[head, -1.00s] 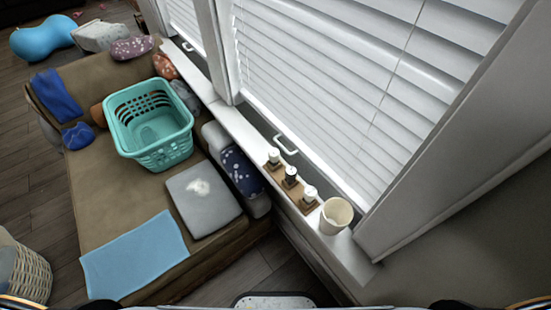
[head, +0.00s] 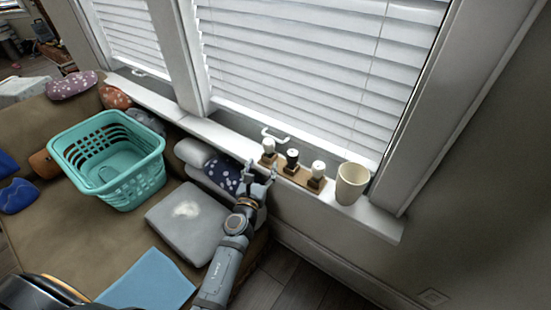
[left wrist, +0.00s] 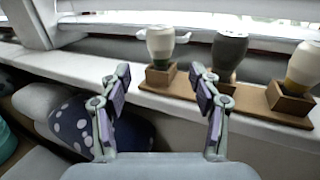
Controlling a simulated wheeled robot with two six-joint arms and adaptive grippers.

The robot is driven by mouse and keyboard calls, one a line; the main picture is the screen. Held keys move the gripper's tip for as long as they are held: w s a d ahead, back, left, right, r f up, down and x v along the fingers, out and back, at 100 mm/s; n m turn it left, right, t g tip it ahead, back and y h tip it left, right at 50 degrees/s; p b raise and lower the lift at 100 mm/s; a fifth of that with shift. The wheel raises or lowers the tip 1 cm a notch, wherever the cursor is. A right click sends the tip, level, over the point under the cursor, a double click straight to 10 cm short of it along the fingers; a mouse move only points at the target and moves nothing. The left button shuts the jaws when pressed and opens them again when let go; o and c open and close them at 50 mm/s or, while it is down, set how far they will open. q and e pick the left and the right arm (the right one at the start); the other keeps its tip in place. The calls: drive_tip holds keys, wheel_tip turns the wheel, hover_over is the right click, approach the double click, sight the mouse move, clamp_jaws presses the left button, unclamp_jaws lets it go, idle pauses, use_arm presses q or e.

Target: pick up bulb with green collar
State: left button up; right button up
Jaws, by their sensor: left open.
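Three bulbs stand upright in small wooden holders on a wooden strip (left wrist: 246,100) on the window sill. The left bulb is white (head: 269,146) and also shows in the left wrist view (left wrist: 160,42). The middle bulb is dark grey (head: 292,156), (left wrist: 228,52). The right bulb is white (head: 318,169) with a yellowish collar in the left wrist view (left wrist: 303,65). My right gripper is not in view.
A cream cup (head: 351,184) stands on the sill right of the bulbs. A window handle (head: 275,137) and blinds are behind. Below are a grey cushion (head: 187,215), a dotted blue cushion (head: 222,175) and a teal basket (head: 107,160) on the couch.

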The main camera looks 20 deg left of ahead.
sight(267, 151)
use_arm(q)
drive_tip(key=w, duration=0.3)
drive_tip(key=shift+w+a, duration=0.1)
drive_tip(key=shift+w, duration=0.05)
drive_tip(key=shift+w+r, duration=0.25)
drive_tip(key=shift+w, duration=0.9)
drive_tip(key=w, duration=0.3)
drive_tip(key=shift+w, duration=0.55)
drive_tip(key=c, duration=1)
drive_tip(key=shift+c, duration=1.2)
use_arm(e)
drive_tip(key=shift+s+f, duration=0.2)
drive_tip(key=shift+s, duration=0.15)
use_arm(q)
drive_tip(key=shift+r, duration=0.1)
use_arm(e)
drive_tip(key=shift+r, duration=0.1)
